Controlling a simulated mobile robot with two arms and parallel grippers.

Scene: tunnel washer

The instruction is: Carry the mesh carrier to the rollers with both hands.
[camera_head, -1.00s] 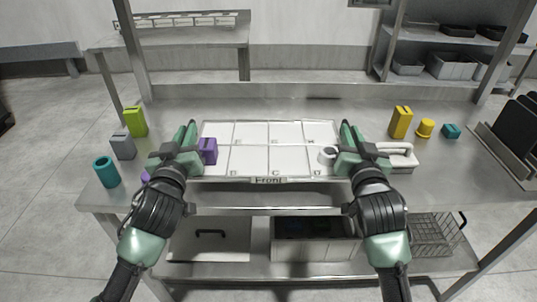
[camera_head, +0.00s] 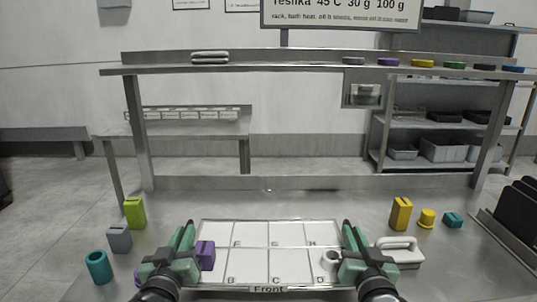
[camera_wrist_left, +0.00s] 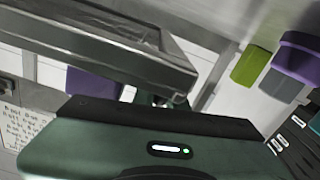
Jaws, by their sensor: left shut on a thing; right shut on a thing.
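A white tray-like carrier (camera_head: 270,262) with lettered compartments and a "Front" label lies on the steel table in the head view. I take it as the mesh carrier; no mesh is clear on it. My left gripper (camera_head: 190,250) is shut at its left end and my right gripper (camera_head: 347,250) at its right end. The fingers hide the gripped edges. A purple block (camera_head: 205,255) stands at the carrier's left side and a small white ring-like piece (camera_head: 330,260) at its right. No rollers can be made out.
Lime (camera_head: 135,212), grey (camera_head: 119,238) and teal (camera_head: 98,267) pieces stand left. A white handled piece (camera_head: 402,255), yellow block (camera_head: 401,213), yellow cylinder (camera_head: 427,218) and teal piece (camera_head: 453,220) stand right, before a black-panel rack (camera_head: 513,220). An overhead shelf (camera_head: 300,68) spans the back.

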